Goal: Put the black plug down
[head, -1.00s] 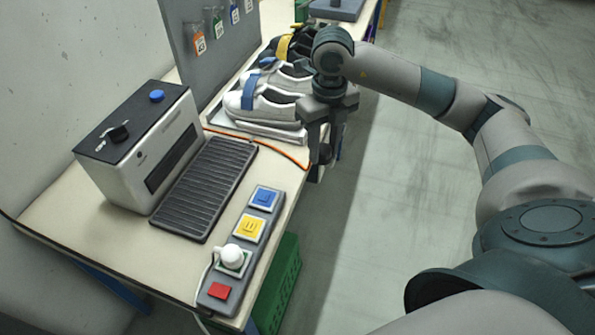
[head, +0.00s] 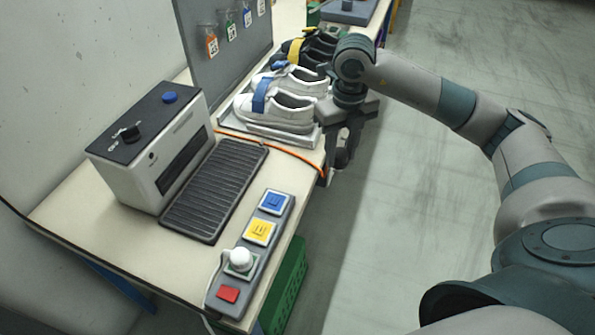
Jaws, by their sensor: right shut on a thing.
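My right gripper (head: 345,150) points down just past the table's right edge, beside the white shoes. It is shut on a small dark object (head: 343,158), which looks like the black plug; the fingers hide much of it. An orange cable (head: 290,144) runs over the table top to the edge near the gripper; whether it joins the plug I cannot tell. The grey power strip (head: 237,279) lies along the table's near right edge. It has blue, yellow and red squares and a white plug (head: 241,259) in one socket. My left gripper is out of view.
A white machine with a black top (head: 150,150) and a ribbed dark mat (head: 215,190) stand left of the strip. White shoes (head: 275,108) sit on a tray beside the gripper. A green crate (head: 288,285) is below the edge. Bare table (head: 150,245) shows at front.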

